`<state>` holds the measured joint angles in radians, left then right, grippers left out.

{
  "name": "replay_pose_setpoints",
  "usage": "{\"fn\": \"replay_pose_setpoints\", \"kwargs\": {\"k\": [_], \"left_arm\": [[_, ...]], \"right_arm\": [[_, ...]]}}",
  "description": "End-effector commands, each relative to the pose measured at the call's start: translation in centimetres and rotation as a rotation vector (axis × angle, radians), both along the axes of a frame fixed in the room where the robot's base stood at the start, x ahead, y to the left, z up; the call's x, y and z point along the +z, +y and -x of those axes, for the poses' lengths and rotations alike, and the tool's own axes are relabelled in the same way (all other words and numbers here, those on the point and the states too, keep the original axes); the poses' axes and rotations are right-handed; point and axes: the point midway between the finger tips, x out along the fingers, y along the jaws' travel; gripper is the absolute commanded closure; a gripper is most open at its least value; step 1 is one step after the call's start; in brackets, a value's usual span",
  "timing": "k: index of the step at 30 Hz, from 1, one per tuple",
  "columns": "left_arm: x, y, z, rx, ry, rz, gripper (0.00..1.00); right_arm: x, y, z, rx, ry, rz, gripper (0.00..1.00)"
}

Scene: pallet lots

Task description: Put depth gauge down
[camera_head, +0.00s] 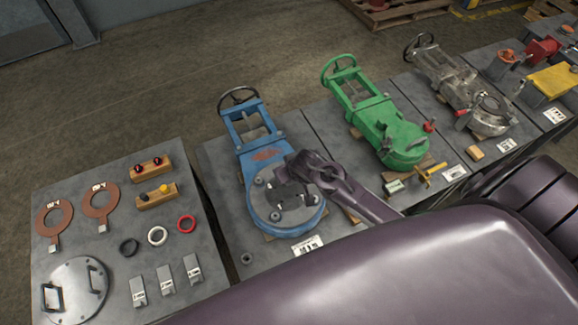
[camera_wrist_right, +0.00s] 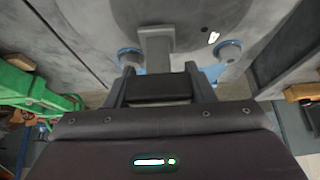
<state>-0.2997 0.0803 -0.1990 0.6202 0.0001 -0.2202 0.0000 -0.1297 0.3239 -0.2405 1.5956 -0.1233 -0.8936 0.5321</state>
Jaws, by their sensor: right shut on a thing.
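My right gripper (camera_head: 296,194) is over the round grey face of the blue valve (camera_head: 262,160), its arm coming in from the right. In the right wrist view the gripper (camera_wrist_right: 160,92) is shut on a grey T-shaped piece (camera_wrist_right: 156,45), which I take to be the depth gauge. Its stem rises from between the fingers to a wider head against the grey disc (camera_wrist_right: 185,20). Whether it rests on the disc I cannot tell. In the head view the gripper largely hides it. My left gripper is not in view.
A grey table (camera_head: 110,215) at left holds gaskets, rings, blocks and a handled disc (camera_head: 75,290). A green valve (camera_head: 375,120) and a grey metal valve (camera_head: 465,90) stand to the right. A yellow tool (camera_head: 428,174) lies near the green valve. Labels line the front edge.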

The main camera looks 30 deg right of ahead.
Motion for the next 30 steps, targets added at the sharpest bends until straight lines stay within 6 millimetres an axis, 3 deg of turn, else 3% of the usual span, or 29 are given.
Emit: {"fn": "replay_pose_setpoints", "kwargs": {"k": [13, 14, 18, 30], "left_arm": [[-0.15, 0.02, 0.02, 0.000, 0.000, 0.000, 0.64], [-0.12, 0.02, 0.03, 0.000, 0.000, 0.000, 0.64], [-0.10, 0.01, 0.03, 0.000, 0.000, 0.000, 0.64], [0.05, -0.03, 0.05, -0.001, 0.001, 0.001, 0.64]], "right_arm": [[-0.71, -0.03, -0.13, -0.001, -0.004, 0.000, 0.93], [-0.76, -0.03, -0.05, 0.000, -0.002, 0.001, 0.48], [-0.74, -0.02, -0.04, 0.000, -0.002, 0.001, 0.30], [-0.05, 0.03, 0.20, 0.000, -0.001, 0.000, 0.29]]}}
